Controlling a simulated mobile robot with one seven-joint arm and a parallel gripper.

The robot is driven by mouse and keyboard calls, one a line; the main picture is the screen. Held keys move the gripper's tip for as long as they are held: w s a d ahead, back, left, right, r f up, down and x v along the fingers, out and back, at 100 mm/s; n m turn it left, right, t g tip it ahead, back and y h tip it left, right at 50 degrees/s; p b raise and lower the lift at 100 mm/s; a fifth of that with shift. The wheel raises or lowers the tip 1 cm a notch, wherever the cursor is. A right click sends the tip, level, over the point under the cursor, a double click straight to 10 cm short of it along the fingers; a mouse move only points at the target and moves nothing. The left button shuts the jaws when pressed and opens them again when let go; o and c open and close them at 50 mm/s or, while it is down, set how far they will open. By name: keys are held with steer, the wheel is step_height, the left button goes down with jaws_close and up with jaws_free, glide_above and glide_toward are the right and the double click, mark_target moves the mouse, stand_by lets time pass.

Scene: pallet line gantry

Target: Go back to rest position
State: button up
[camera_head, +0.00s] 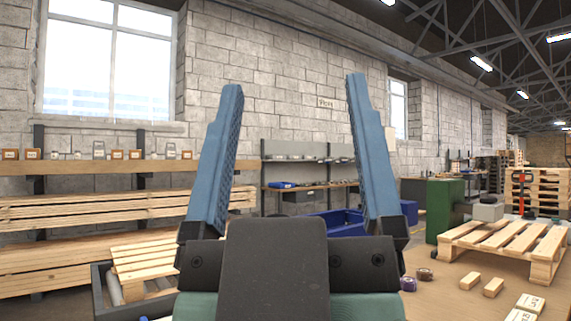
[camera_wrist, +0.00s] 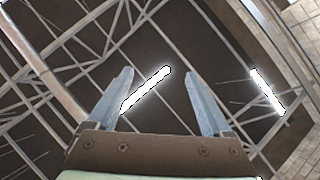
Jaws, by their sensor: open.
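My gripper (camera_head: 293,88) stands upright in the middle of the head view, close to the camera. Its two blue fingers are wide apart and nothing is between them. In the wrist view my gripper (camera_wrist: 158,78) also shows open and empty, pointing up at the roof beams and a lit ceiling lamp (camera_wrist: 146,89). It is clear of every object in view. Its dark body hides part of the table and the shelves behind.
A table (camera_head: 450,300) at the right carries a small wooden pallet (camera_head: 510,240), wooden blocks (camera_head: 472,281) and purple round pieces (camera_head: 408,284). A dark crate (camera_head: 103,290) holding a slatted wooden piece (camera_head: 145,262) is at lower left. A blue bin (camera_head: 345,229) and green cabinet (camera_head: 444,207) stand behind.

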steer(key=shift+w+f+m+g+y, duration=0.25)
steer(key=shift+f+g, duration=0.2)
steer(key=shift+f, duration=0.3)
steer(key=shift+w+f+m+g+y, duration=0.15)
steer(key=shift+w+f+g+y, duration=0.2)
steer(key=shift+f, duration=0.35)
